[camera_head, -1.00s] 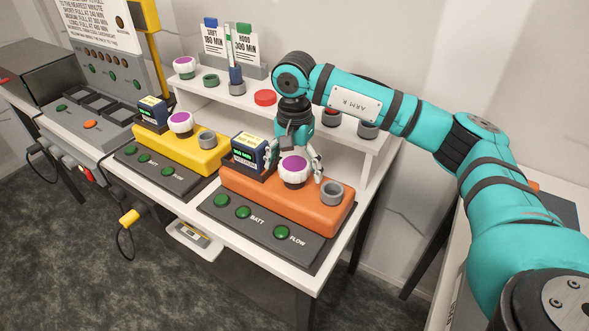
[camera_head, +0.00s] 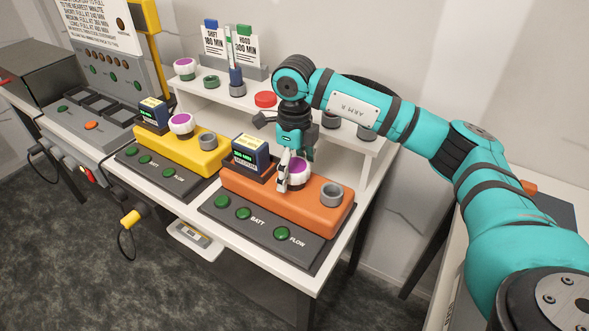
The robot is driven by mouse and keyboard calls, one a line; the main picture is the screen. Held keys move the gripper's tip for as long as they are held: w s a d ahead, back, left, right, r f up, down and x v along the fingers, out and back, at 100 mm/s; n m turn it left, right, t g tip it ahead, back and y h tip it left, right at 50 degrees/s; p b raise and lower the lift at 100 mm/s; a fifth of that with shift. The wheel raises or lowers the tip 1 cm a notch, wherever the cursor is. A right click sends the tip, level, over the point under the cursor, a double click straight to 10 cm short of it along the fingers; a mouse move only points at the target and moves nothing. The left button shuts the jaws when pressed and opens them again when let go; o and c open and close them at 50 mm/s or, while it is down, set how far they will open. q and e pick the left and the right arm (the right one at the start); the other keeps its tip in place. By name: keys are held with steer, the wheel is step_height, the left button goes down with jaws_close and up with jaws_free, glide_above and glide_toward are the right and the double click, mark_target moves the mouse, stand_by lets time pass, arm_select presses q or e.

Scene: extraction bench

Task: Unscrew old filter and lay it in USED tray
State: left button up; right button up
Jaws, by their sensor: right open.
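A white ribbed filter with a purple top (camera_head: 299,171) sits on the orange unit (camera_head: 259,197), beside a grey ring-shaped port (camera_head: 331,194). My right gripper (camera_head: 292,173) points down at this filter with its jaws open. One finger is in front of the filter's left side and hides part of it; the other is mostly hidden behind it. Whether the fingers touch it I cannot tell. A similar purple-topped filter (camera_head: 181,124) sits on the yellow unit (camera_head: 184,151). No tray marked USED can be made out. My left gripper is not in view.
A raised white shelf (camera_head: 219,93) behind holds another purple-topped filter (camera_head: 184,68), a red disc (camera_head: 265,99), dark rings and upright cards. A dark block with a screen (camera_head: 250,155) stands close left of my gripper. A pale scale-like tray (camera_head: 193,239) juts from the bench front.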

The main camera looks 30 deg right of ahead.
steer(key=m, duration=0.5)
steer(key=shift+m+p, duration=0.3)
steer(key=shift+p, duration=0.05)
steer(key=m, duration=0.4)
steer(key=shift+p, duration=0.3)
